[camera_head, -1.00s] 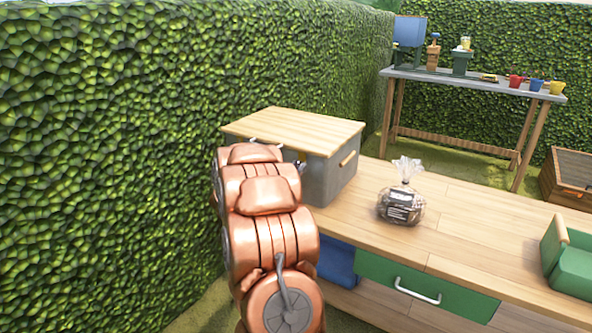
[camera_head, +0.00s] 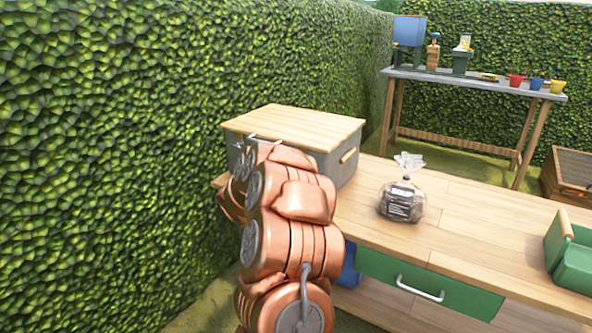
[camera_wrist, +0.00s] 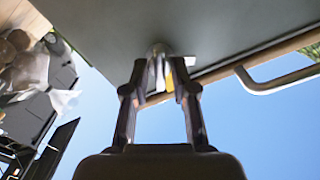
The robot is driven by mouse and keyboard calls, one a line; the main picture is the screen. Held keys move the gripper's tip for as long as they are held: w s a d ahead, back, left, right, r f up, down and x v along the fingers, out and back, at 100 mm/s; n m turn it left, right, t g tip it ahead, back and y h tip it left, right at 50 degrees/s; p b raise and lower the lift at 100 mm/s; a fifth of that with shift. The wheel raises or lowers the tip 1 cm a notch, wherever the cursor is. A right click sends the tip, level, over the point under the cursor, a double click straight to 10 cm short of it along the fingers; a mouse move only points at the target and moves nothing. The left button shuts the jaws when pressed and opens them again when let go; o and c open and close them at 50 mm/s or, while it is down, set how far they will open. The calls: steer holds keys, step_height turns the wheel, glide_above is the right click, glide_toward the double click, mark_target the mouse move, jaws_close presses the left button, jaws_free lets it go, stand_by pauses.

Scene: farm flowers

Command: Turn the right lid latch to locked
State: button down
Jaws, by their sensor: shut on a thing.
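The grey box (camera_head: 318,163) with a pale wooden lid (camera_head: 290,125) stands at the far left end of the bench. In the wrist view its grey wall (camera_wrist: 210,25) fills the top, and the lid's wooden edge (camera_wrist: 225,72) runs across it. My gripper (camera_wrist: 160,75) is at the wall by this edge. Its fingers are closed on a small latch (camera_wrist: 160,62), metallic and pale, mostly covered by the fingertips. Its exact angle cannot be told. In the head view my arm hides the gripper and the latch.
A metal bar handle (camera_wrist: 278,82) sticks out from the lid close beside my gripper. A clear bag of dark soil (camera_head: 402,196) and a green tray (camera_head: 572,255) stand on the bench (camera_head: 455,225). A tall hedge is on the left.

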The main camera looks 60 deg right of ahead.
steer(key=shift+s+f+m+b, duration=0.1)
steer(key=shift+f+m+b, duration=0.05)
steer(key=shift+m+b, duration=2.6)
steer(key=shift+s+f+m+b, duration=0.15)
steer(key=shift+m+b, duration=1.8)
steer(key=shift+m, duration=1.5)
steer(key=c, duration=1)
jaws_free()
steer(key=shift+w+r, duration=0.1)
